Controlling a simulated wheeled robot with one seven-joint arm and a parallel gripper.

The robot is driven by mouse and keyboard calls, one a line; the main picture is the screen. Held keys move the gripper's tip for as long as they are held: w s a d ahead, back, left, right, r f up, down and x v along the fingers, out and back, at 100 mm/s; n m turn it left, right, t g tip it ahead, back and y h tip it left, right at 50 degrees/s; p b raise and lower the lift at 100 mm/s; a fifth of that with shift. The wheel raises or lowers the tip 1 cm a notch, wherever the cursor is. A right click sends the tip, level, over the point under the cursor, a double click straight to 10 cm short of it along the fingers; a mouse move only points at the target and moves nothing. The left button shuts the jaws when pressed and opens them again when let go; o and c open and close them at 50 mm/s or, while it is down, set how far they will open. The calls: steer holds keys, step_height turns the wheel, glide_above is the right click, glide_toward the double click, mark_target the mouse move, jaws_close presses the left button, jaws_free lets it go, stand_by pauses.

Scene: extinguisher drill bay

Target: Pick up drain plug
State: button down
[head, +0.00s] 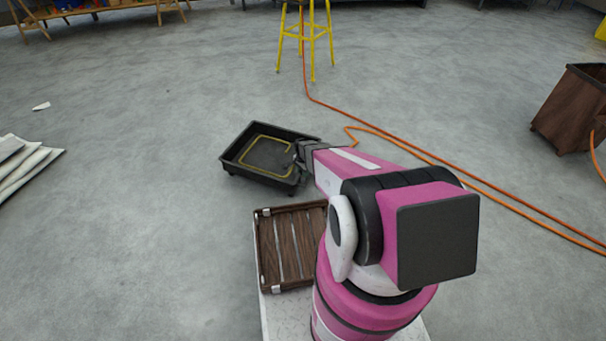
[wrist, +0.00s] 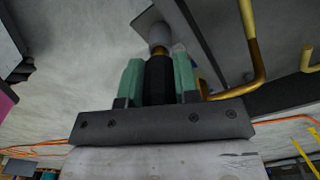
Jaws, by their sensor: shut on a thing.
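My gripper (wrist: 159,78) is shut in the wrist view. Its two green fingers press on a dark ribbed piece (wrist: 159,80), which looks like the drain plug. A brass-coloured band and a pale grey rounded end (wrist: 159,36) show beyond it, close to a grey plate. I cannot tell whether the plug still touches that plate. In the head view my gripper (head: 294,160) is at the right side of a black tray (head: 236,152), low over or at its rim. The plug cannot be made out there.
A yellow loop (head: 242,160) shows inside the tray; a bent brass-coloured rod (wrist: 252,62) is right of my fingers. A brown slatted crate (head: 265,275) is nearer me. An orange hose (head: 440,165) crosses the floor from a yellow stool (head: 311,35). A brown bin (head: 572,110) stands right. Left floor is mostly clear.

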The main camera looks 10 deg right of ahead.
step_height(320, 180, up, 2)
steer(key=shift+r, duration=0.25)
steer(key=s+a+r, duration=0.5)
steer(key=s+r, duration=0.2)
steer(key=s, duration=0.3)
steer(key=shift+a, duration=0.3)
steer(key=shift+s, duration=0.1)
